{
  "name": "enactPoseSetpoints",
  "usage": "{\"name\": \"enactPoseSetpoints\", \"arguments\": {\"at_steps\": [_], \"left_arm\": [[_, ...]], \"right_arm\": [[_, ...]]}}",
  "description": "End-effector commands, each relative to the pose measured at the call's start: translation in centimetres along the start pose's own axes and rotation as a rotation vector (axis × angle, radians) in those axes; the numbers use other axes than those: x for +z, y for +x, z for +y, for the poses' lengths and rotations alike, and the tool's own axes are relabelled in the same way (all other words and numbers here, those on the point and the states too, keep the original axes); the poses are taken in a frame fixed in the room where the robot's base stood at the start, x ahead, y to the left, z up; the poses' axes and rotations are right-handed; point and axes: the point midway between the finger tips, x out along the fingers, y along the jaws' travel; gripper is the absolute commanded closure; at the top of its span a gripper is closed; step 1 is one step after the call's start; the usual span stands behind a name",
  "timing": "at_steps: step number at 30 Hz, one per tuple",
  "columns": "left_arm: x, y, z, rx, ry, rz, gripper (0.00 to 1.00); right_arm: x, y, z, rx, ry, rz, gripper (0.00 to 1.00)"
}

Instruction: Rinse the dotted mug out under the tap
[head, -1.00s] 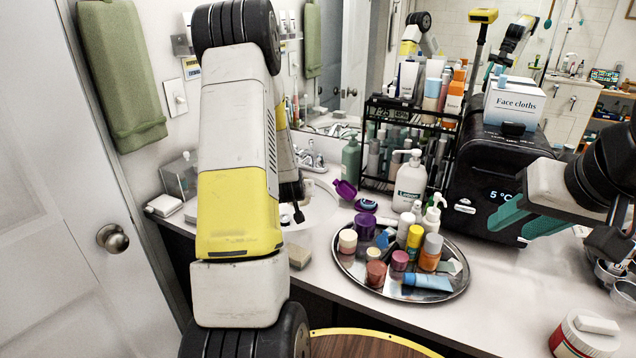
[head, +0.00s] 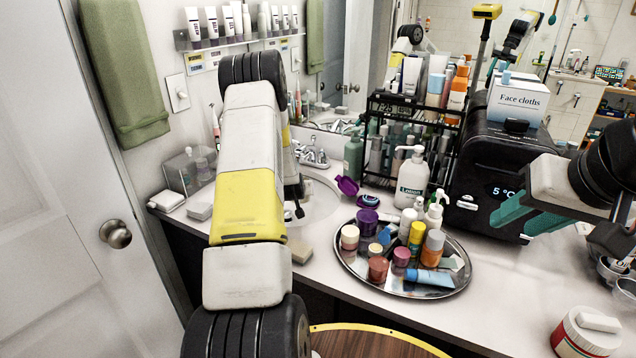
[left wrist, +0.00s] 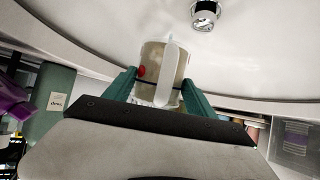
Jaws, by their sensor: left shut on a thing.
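The dotted mug (left wrist: 153,60) shows in the left wrist view, pale with a red dot on its left side and its handle facing the camera. My left gripper (left wrist: 158,85) is shut on it, one green finger on each side. White basin surface lies behind the mug. The chrome tap (head: 312,156) stands at the back of the sink (head: 322,204). My right gripper (head: 528,214) is open and empty over the counter at the right, in front of the black box.
A round metal tray (head: 452,284) of bottles and jars stands right of the sink. A pump bottle (head: 412,180), a purple item (head: 347,186) and a soap-like block (head: 299,251) are near the basin. A clear box (head: 188,172) stands left. The drain (left wrist: 205,12) shows beyond the mug.

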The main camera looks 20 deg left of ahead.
Motion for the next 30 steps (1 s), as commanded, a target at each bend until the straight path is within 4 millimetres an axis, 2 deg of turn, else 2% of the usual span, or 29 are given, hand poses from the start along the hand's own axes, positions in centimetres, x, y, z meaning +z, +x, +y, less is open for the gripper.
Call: {"name": "enactPoseSetpoints", "arguments": {"at_steps": [18, 30], "left_arm": [[-3.7, 5.8, -0.9, 0.0, -0.001, 0.002, 0.79], [-4.2, 6.6, -1.0, 0.0, 0.0, 0.001, 0.79]], "right_arm": [[0.0, 0.0, 0.0, 0.0, 0.0, 0.0, 0.61], [0.0, 0.0, 0.0, 0.0, 0.0, 0.0, 0.61]]}}
